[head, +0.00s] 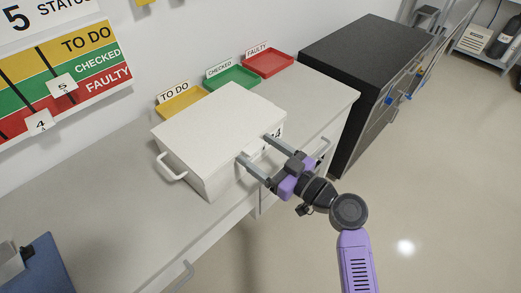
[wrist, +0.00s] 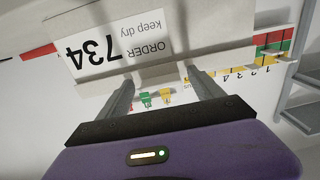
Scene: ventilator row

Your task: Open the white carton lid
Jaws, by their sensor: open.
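The white carton (head: 200,170) stands on the counter in the head view. Its lid (head: 220,118) lies flat on top and looks closed. A white handle (head: 171,167) sticks out on its left side. My gripper (head: 255,148) is at the carton's front right side, its two fingers apart and pointing at the upper part of that side. In the wrist view my open gripper (wrist: 160,78) has nothing between its fingers, and the label "ORDER 734 keep dry" (wrist: 115,48) appears upside down on the carton. Whether the fingertips touch the carton, I cannot tell.
Yellow (head: 182,102), green (head: 232,79) and red (head: 268,63) trays stand behind the carton along the wall. A black-topped cabinet (head: 365,50) is beyond the counter's right end. The counter (head: 90,190) is clear left of the carton, except for a blue item (head: 45,268).

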